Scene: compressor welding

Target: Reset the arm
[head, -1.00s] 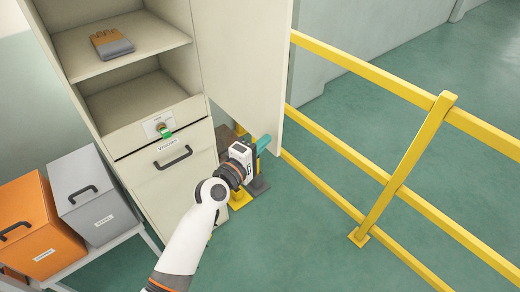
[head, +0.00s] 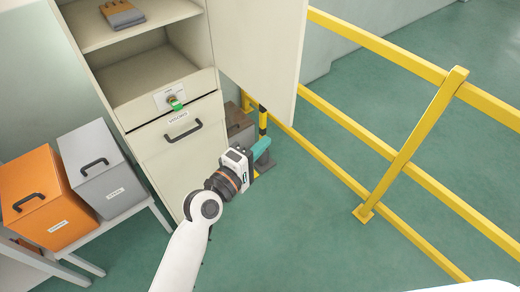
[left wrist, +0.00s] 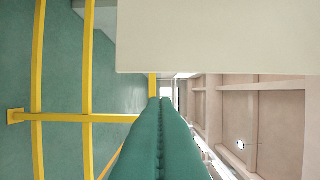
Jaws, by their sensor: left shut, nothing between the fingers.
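My left gripper (head: 261,149) is in the middle of the head view, in front of the cabinet's lower right side and below its open door. Its teal fingers (left wrist: 160,135) are together with nothing between them in the left wrist view. The open cabinet door (head: 262,55) hangs to the right of the cabinet; its pale lower part also fills the top of the left wrist view (left wrist: 220,35). My right gripper is not in view.
The cabinet (head: 180,165) holds grey-brown gloves (head: 122,14) on a shelf and has a closed drawer with a green key tag (head: 175,103). Orange (head: 45,200) and grey (head: 103,170) boxes stand at left. A yellow railing (head: 410,145) runs along the right.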

